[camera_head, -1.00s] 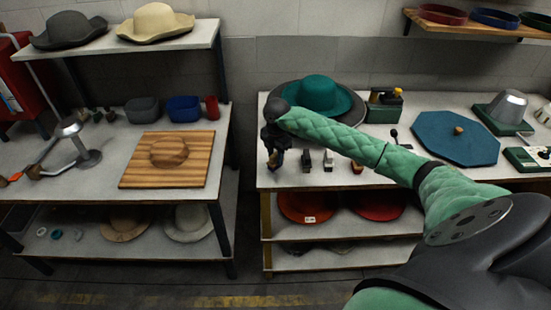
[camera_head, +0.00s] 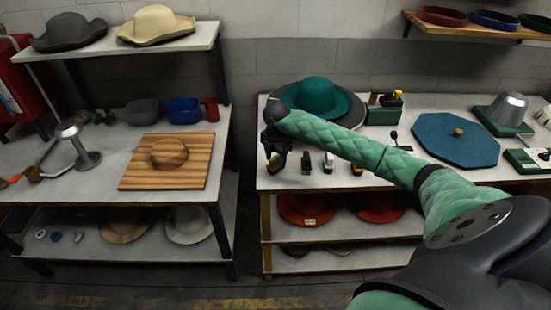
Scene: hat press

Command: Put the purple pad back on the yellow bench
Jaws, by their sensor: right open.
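The yellow bench (camera_head: 395,188) is the right-hand table with a pale top and a yellow front leg. I cannot make out a purple pad in this view. My right gripper (camera_head: 276,164) points down at the left end of the bench top and is open. It looks small and dark, and whatever is under it is hard to tell. My left gripper is not in view.
Small stamp-like items (camera_head: 306,161) stand just right of my right gripper. A teal hat (camera_head: 314,97) sits behind it. A blue octagonal board (camera_head: 440,138) lies further right. A gap separates the left table (camera_head: 105,180) from the bench.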

